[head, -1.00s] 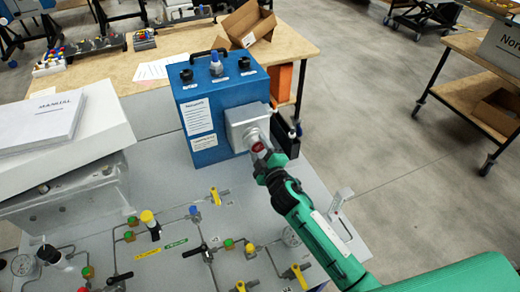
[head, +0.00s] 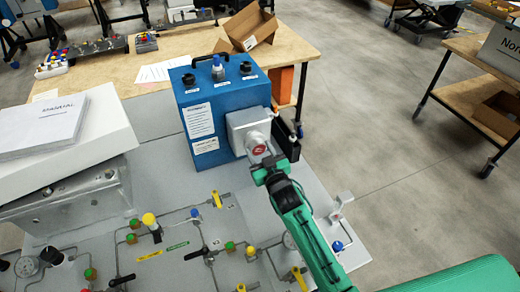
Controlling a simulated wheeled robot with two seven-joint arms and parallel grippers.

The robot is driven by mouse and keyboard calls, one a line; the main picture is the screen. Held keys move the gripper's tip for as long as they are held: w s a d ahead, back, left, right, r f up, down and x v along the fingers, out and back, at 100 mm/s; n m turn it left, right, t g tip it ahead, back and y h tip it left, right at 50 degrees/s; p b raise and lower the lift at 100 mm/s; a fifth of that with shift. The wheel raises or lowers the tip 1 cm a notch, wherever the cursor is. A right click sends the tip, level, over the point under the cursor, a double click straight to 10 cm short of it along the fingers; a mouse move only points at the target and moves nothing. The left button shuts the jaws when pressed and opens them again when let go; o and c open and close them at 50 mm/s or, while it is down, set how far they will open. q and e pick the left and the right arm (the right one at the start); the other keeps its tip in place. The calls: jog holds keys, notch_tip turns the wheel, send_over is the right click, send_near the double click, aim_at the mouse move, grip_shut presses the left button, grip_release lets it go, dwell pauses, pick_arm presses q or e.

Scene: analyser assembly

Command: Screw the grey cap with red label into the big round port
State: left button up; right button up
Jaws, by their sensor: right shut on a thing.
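The grey cap with a red label (head: 258,149) is at the grey square block on the right side of the blue analyser box (head: 208,110). My right gripper (head: 266,165) is shut on the cap from the front right. The cap sits against or just in front of the round port on the grey block (head: 238,122); the port opening is mostly hidden by the cap, and I cannot tell whether the thread is engaged. The red label faces toward me. My left gripper is not in view.
A panel with pipes, valves and a yellow knob (head: 149,219) lies in front of the box. A manual (head: 38,128) rests on a white box at left. A black part (head: 285,138) stands close right of the port. A cardboard box (head: 247,27) is behind.

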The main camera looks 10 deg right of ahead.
jog(key=m, duration=0.2)
jog(key=m+p, duration=0.1)
jog(key=shift+r+m, duration=0.2)
jog(key=shift+m, duration=0.2)
jog(key=m, duration=0.3)
jog(key=shift+f+m+p, duration=0.1)
jog(key=shift+m+p, duration=0.2)
jog(key=shift+p, duration=0.05)
jog(key=m, duration=0.6)
jog(key=shift+f, duration=0.1)
jog(key=o, duration=0.9)
jog(key=shift+o, duration=0.2)
jog(key=shift+p, duration=0.3)
